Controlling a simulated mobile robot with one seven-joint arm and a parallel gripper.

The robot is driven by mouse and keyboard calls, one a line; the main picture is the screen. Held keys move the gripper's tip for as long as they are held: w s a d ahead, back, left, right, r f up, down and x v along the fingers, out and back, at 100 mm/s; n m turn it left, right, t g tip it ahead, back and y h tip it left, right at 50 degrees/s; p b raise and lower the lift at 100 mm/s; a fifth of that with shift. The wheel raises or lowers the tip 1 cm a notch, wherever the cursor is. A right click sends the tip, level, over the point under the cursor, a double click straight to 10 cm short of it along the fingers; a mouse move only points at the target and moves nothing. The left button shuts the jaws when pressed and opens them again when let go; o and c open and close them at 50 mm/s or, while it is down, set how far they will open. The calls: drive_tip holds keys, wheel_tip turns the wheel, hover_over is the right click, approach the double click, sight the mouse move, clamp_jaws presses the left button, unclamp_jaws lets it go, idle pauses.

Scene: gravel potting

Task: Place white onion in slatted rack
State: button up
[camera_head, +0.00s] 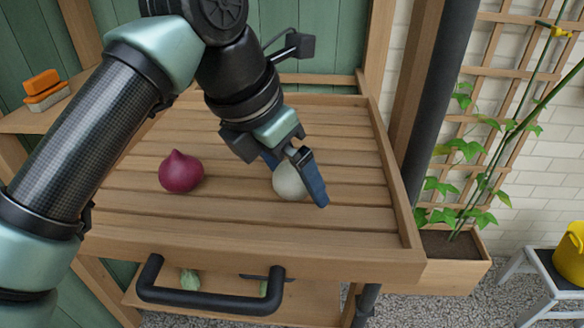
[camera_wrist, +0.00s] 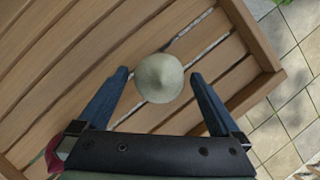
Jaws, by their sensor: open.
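The white onion (camera_head: 289,181) rests on the slats of the wooden slatted rack (camera_head: 230,225), right of its middle. In the wrist view the onion (camera_wrist: 159,78) appears between and slightly beyond the fingertips of my gripper (camera_wrist: 162,80). In the head view my gripper (camera_head: 298,190) is low over the rack, and its near finger hides part of the onion. The blue fingers are spread apart, with visible gaps to the onion in the wrist view. I cannot see any contact.
A red onion (camera_head: 181,172) sits on the rack to the left. A raised wooden rim surrounds the rack, and a black handle (camera_head: 210,297) is at its front. An orange-topped block (camera_head: 43,88) is on the left shelf. A planter (camera_head: 455,262) stands to the right.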

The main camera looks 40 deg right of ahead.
drive_tip(key=p+v, duration=0.1)
drive_tip(key=v, duration=1.1)
drive_tip(key=shift+r+p, duration=0.15)
drive_tip(key=shift+p, duration=0.25)
